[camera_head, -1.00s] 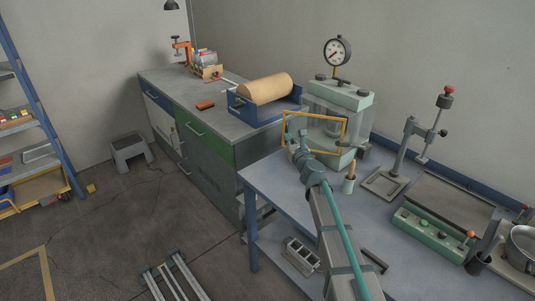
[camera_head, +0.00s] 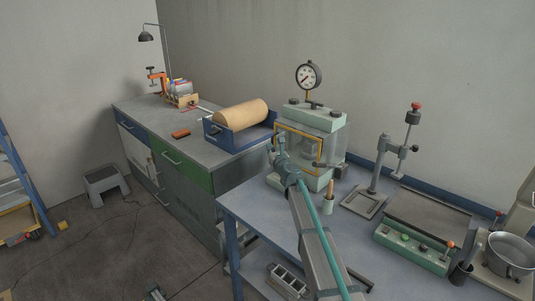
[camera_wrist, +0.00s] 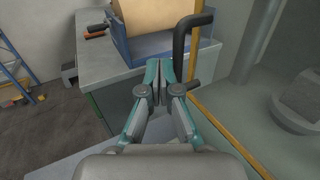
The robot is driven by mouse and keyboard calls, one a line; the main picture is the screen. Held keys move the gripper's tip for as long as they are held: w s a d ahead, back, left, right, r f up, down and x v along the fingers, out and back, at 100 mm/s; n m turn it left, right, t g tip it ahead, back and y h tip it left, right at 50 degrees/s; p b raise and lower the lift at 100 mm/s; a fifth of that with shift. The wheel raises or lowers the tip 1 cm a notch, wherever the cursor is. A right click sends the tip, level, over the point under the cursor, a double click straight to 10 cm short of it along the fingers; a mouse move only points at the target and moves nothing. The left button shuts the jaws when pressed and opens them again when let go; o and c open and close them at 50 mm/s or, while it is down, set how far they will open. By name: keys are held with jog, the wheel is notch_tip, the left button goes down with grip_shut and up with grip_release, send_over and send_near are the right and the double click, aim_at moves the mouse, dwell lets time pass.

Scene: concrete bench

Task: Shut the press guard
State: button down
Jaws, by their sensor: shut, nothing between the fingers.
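The green press (camera_head: 318,118) stands on the blue bench with a round gauge on top. Its guard (camera_head: 299,130), a clear panel in an orange-yellow frame, stands across or close to the press front; I cannot tell if a gap remains. My gripper (camera_head: 277,145) is at the guard's left side, fingers shut and empty. In the wrist view my gripper (camera_wrist: 159,78) is left of the guard's yellow edge (camera_wrist: 207,115). The guard's black handle (camera_wrist: 180,42) is just right of and beyond the fingertips; contact is not clear.
A blue cradle with a tan roll (camera_head: 241,113) is on the cabinet behind.

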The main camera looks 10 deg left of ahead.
jog(key=shift+w+d, duration=0.2)
jog(key=shift+w, duration=0.25)
jog(key=shift+r, duration=0.1)
